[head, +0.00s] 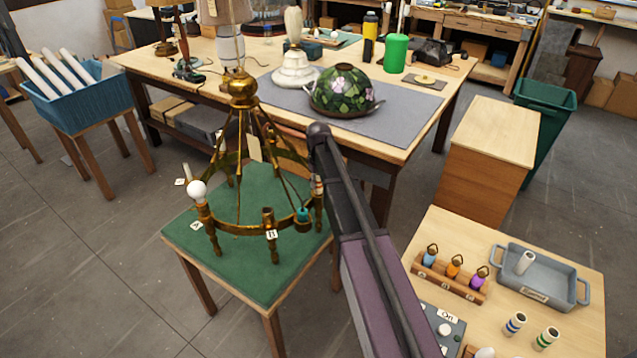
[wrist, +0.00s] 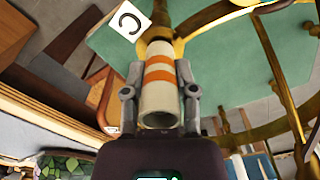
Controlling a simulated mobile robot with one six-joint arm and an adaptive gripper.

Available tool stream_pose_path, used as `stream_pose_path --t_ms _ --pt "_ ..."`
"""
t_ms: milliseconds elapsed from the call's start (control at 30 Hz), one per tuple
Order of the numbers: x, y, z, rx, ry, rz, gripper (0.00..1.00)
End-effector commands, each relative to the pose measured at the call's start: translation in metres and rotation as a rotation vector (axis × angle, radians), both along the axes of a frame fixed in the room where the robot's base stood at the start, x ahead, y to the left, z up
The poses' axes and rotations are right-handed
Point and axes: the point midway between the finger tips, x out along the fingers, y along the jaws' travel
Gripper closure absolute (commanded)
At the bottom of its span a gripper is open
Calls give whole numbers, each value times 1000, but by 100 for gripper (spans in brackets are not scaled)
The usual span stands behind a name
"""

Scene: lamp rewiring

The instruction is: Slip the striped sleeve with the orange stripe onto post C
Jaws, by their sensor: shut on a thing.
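The sleeve with the orange stripe (wrist: 158,76) is white with orange bands, and my gripper (wrist: 160,92) is shut on its sides in the wrist view. Its open near end faces the camera. Its far end meets a brass part of the chandelier ring (wrist: 205,20) beside the tag marked C (wrist: 126,20). I cannot tell whether the sleeve is around post C or only lined up against it, as the sleeve hides the post. In the head view the brass chandelier (head: 242,100) stands on a green-topped table (head: 250,280). My arm hides most of my gripper there.
The chandelier's slanting rods rise close to my gripper. Post B (head: 268,217) is bare. The right table holds a blue-striped sleeve (head: 515,323), a green-striped sleeve (head: 547,338) and a grey tray (head: 560,288) with a white sleeve.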

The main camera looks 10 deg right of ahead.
Motion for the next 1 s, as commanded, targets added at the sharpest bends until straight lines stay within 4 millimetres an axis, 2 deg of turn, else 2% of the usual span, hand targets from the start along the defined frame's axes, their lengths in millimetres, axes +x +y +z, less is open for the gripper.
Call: stream_pose_path --t_ms 700,733,800,867,1000 --pt "0 0 -3 0 0 0 89" --pt "0 0 -3 0 0 0 60" --pt "0 0 -3 0 0 0 39" --pt "0 0 -3 0 0 0 23" --pt "0 0 -3 0 0 0 23"
